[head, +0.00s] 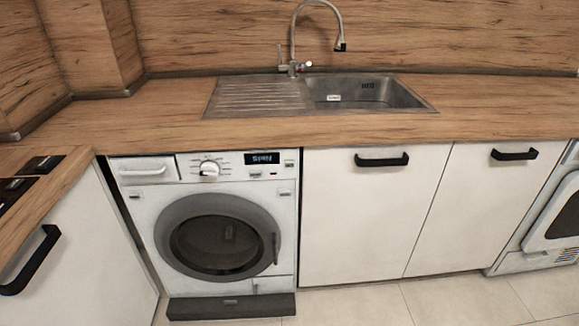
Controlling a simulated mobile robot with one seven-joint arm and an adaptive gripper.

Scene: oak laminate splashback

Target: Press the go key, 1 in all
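A white washing machine (144,225) stands under the counter at the centre left of the head view. Its round door is shut. Its control panel has a round dial (209,169), a dark display (262,158) with light characters, and small keys below and beside the display. The labels are too small to read, so I cannot tell which key is the go key. My gripper is not in view.
A wooden counter (150,120) with a steel sink (365,92) and tap (293,40) runs above the machine. White cupboards (370,220) with black handles are shut to its right. Another appliance (555,225) is at the right edge. The tiled floor in front is clear.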

